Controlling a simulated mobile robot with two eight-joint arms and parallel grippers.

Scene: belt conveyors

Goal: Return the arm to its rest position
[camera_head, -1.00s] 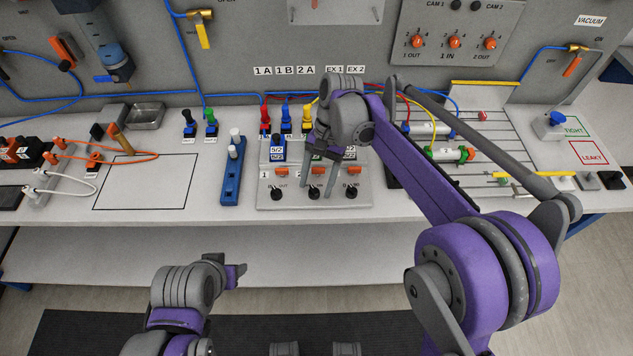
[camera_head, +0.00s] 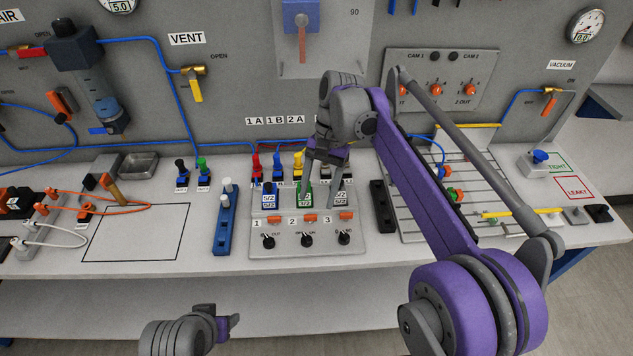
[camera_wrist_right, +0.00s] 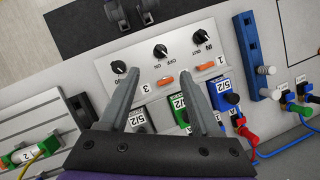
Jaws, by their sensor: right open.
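My right arm (camera_head: 425,180) reaches in from the lower right of the head view. Its right gripper (camera_head: 321,190) points down over the valve panel, with its two fingers apart and nothing between them. In the right wrist view the right gripper (camera_wrist_right: 156,76) is open, with the panel's orange switches and black knobs visible beyond and between the fingers. The fingers partly cover the valve blocks, including the green block (camera_head: 305,196). My left gripper (camera_head: 222,322) is low in the head view, in front of the bench; its finger gap is not clear.
The valve panel (camera_head: 345,246) carries several knobs. A blue rack (camera_head: 224,236) with white pegs stands left of it. A slotted plate (camera_head: 482,190) lies to the right. Hoses run behind the right arm.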

